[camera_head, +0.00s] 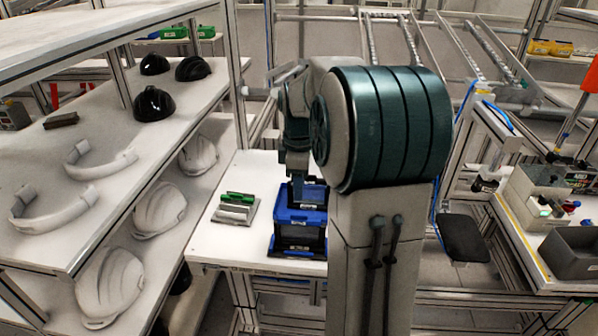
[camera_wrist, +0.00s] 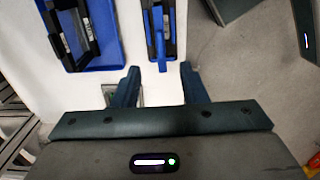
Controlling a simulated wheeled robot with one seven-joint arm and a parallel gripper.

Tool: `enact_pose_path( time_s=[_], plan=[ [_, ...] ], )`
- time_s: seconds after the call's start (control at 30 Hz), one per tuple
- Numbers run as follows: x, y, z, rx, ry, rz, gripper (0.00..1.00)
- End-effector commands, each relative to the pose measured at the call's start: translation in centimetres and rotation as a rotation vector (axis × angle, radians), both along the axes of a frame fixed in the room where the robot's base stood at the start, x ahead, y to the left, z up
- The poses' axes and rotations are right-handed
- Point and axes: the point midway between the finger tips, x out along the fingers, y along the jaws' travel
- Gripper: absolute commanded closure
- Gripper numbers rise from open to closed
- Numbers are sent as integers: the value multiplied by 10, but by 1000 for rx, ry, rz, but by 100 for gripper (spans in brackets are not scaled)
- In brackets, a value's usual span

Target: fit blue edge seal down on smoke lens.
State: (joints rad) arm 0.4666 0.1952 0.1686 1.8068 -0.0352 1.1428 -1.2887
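In the wrist view, a narrow blue frame with dark parts (camera_wrist: 166,30) stands at the top centre, its near end tapering between my gripper's fingertips (camera_wrist: 160,68). The two fingers are apart, with white gaps between each finger and the frame's end. To its left lies a wider blue tray-like piece (camera_wrist: 100,54) with a black frame on it. In the head view, a blue-rimmed dark box-like piece (camera_head: 300,236) stands on the white table under my wrist. I cannot tell which blue part is the edge seal, nor make out the smoke lens. My arm hides part of the table.
A green part on a grey fixture (camera_head: 236,208) sits left on the white table (camera_head: 222,247). The shelf (camera_head: 160,125) at left holds white bands, dark helmets and, lower down, white helmet shells. The table's left front is clear.

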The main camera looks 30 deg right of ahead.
Motion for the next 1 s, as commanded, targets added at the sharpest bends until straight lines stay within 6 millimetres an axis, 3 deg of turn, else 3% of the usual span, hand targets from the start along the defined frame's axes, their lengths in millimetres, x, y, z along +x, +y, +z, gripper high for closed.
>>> enact_pose_path(
  time_s=[0.1, 0.3, 0.9, 1.0],
  plan=[
    [0, 0, 20, 0, -2, 1, 61],
    [0, 0, 37, 0, 0, 1, 61],
    [0, 0, 38, 1, 1, 0, 61],
    [-10, 14, 40, -9, -12, -48, 61]
  ],
)
